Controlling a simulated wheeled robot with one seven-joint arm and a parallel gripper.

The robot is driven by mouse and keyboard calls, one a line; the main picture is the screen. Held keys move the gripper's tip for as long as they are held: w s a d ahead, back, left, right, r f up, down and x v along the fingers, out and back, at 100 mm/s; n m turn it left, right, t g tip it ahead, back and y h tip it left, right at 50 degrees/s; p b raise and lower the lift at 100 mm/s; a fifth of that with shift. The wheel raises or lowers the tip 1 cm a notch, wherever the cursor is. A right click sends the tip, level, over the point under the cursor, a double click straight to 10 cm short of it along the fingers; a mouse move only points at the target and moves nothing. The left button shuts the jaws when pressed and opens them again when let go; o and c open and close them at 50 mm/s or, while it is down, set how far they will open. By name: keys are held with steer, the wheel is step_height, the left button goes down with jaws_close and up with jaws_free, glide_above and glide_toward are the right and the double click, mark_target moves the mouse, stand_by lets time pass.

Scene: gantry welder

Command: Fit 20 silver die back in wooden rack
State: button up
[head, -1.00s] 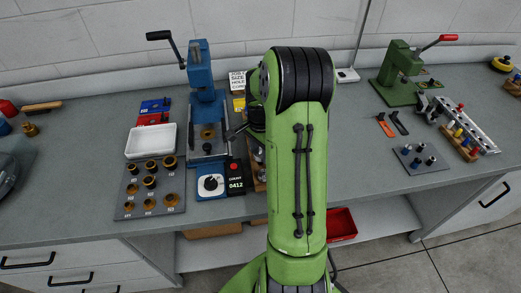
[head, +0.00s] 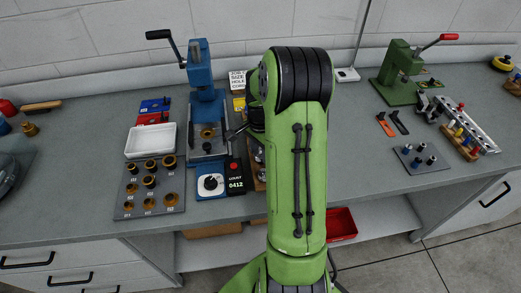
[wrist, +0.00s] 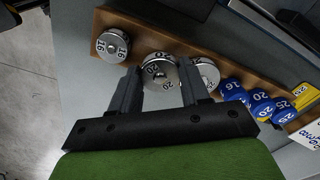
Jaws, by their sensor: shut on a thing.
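The wooden rack (wrist: 188,50) runs diagonally across the upper part of the wrist view. My gripper (wrist: 160,78) is over it, shut on the silver die marked 20 (wrist: 158,71), which sits between the two dark fingers. The die overlaps the rack in the picture; I cannot tell whether it is seated or held just above. A silver die marked 16 (wrist: 115,45) stands at the rack's left end. Another silver die (wrist: 207,73) is close beside the right finger. In the head view my arm hides most of the rack and the gripper.
Blue dies (wrist: 260,103) fill the rack's right part, with a yellow label (wrist: 304,96) nearby. On the bench, a blue press (head: 205,95), white tray (head: 151,141) and die plate (head: 150,190) stand left. A green press (head: 398,75) and peg plate (head: 420,160) stand right.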

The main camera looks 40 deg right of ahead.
steer(key=shift+f+b, duration=0.25)
steer(key=shift+b, duration=0.1)
stand_by(0.5)
steer(key=shift+r+p, duration=0.4)
steer(key=shift+r, duration=0.1)
steer(key=o, duration=1.4)
steer(key=shift+c, duration=0.2)
step_height(320, 180, up, 16)
steer(key=p, duration=0.3)
steer(key=shift+f, duration=0.15)
